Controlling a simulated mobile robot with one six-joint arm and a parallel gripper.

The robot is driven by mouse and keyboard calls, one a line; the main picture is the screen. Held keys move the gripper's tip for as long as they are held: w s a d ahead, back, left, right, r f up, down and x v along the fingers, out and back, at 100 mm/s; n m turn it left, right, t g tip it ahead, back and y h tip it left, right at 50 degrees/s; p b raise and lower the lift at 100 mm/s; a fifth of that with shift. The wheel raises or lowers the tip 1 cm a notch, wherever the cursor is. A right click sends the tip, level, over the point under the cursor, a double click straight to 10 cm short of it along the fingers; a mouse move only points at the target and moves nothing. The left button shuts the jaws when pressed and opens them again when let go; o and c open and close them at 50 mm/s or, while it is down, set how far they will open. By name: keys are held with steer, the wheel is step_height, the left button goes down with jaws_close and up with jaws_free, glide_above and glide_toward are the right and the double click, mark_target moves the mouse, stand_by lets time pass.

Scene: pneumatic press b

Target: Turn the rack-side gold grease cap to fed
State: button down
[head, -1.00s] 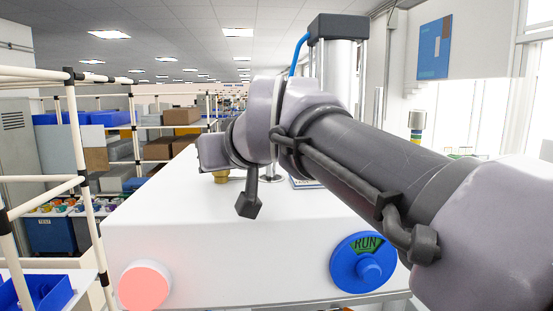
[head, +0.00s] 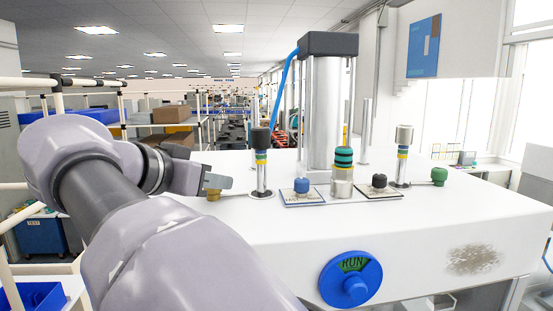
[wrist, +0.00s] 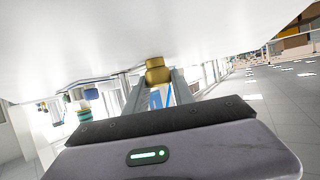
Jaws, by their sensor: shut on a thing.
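The gold grease cap (head: 213,194) sits at the left end of the white press top, on the side of the shelving rack. My gripper (head: 214,182) is at the cap, reaching in from the left. In the wrist view the gold cap (wrist: 158,70) stands between the two fingertips (wrist: 157,84), and my gripper is shut on it. Any mark showing the cap's turn is hidden or too small to read.
A dark-topped post (head: 261,160) stands just right of the gold cap. Blue (head: 301,185), black (head: 379,181) and green (head: 439,176) knobs are farther right. A blue RUN dial (head: 350,279) is on the front face. The rack (head: 172,130) is behind my arm.

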steer(key=m+h+p, duration=0.1)
steer(key=p, duration=0.1)
steer(key=m+g+h+p, duration=0.1)
steer(key=h+p, duration=0.1)
steer(key=shift+a+r+m, duration=0.1)
steer(key=shift+r+m, duration=0.15)
steer(key=shift+m, duration=0.15)
steer(key=shift+w+f+m+g+h+p, duration=0.1)
steer(key=shift+f+m+g+h+p, duration=0.1)
steer(key=shift+m+g+h+p, duration=0.5)
steer(key=shift+f+m+g+h+p, duration=0.2)
steer(key=shift+m+g+h+p, duration=0.4)
steer(key=shift+m+g, duration=0.4)
steer(key=shift+m, duration=0.1)
steer(key=c, duration=1.1)
jaws_free()
steer(key=shift+o, duration=0.2)
steer(key=shift+w+d, duration=0.1)
steer(key=shift+d, duration=0.1)
steer(key=shift+r, duration=0.1)
